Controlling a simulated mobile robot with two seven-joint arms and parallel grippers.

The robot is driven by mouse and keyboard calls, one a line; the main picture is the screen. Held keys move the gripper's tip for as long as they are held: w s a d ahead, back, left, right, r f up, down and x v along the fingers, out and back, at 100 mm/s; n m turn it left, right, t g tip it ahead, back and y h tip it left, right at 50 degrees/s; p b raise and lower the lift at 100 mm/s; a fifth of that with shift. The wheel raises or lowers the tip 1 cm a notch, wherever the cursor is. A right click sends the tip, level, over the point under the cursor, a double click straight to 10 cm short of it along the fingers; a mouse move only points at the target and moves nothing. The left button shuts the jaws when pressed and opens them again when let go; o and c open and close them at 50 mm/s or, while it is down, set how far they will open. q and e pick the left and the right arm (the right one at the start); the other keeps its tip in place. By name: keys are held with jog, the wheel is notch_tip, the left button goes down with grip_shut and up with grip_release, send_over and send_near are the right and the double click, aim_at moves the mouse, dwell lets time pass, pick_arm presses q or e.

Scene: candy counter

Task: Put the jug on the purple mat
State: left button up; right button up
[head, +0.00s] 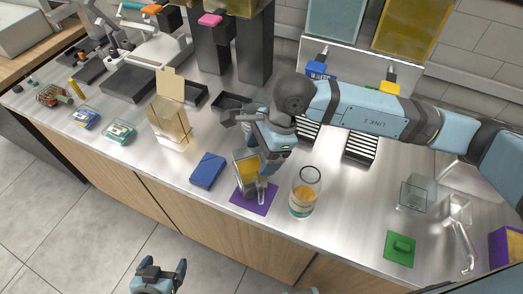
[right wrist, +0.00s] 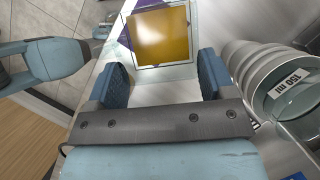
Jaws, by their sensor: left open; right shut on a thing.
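The jug (head: 243,165) is a clear, square-sided vessel with amber contents, at the front middle of the counter in the head view. The purple mat (head: 261,204) lies flat under and around it. My right gripper (head: 265,160) is shut on the jug from above and behind, hiding part of it. In the right wrist view the jug (right wrist: 160,42) shows at the fingertips (right wrist: 162,82), with a purple mat corner beside it. I cannot tell whether its base touches the mat. My left gripper (head: 159,273) is open and empty, low in front of the counter.
A round clear beaker (head: 303,196) with orange layers stands close right of the mat. A green mat (head: 400,249), a clear square container (head: 416,194) and a purple box (head: 507,247) are farther right.

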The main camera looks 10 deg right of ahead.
jog(key=shift+f, duration=0.15)
jog(key=o, duration=1.6)
jog(key=shift+r, duration=0.3)
jog(key=b+v, duration=0.1)
jog(key=v, duration=1)
jog(key=shift+d+r, duration=0.1)
jog(key=shift+r, duration=0.25)
